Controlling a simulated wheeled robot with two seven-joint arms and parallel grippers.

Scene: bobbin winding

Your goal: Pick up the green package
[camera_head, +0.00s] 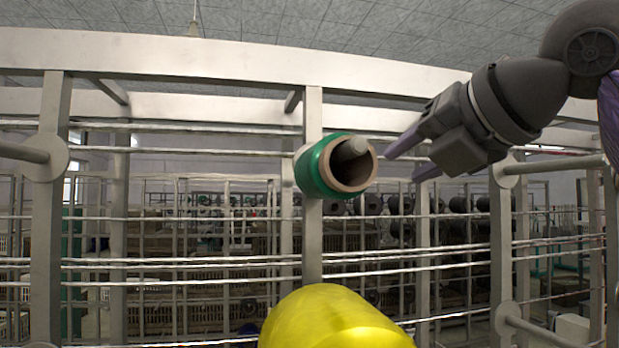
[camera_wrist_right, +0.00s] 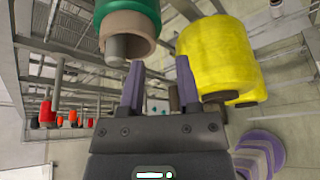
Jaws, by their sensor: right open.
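The green package (camera_head: 319,167) is a spool of green yarn on a tan tube, sitting on a grey peg of the rack at the middle of the head view. Its open tube end faces me, with the peg end showing inside. It also shows at the top of the right wrist view (camera_wrist_right: 128,12). My right gripper (camera_head: 402,163) is open and empty, to the right of the package and apart from it in the head view. In the right wrist view its two purple fingers (camera_wrist_right: 160,75) point toward the space between the green and a yellow package. My left gripper is not in view.
A large yellow package (camera_head: 335,322) stands below the green one, close to me, and at the right in the wrist view (camera_wrist_right: 222,55). Empty pegs (camera_head: 25,152) stick out from the rack posts (camera_head: 47,215) on both sides. Thin horizontal bars cross the rack.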

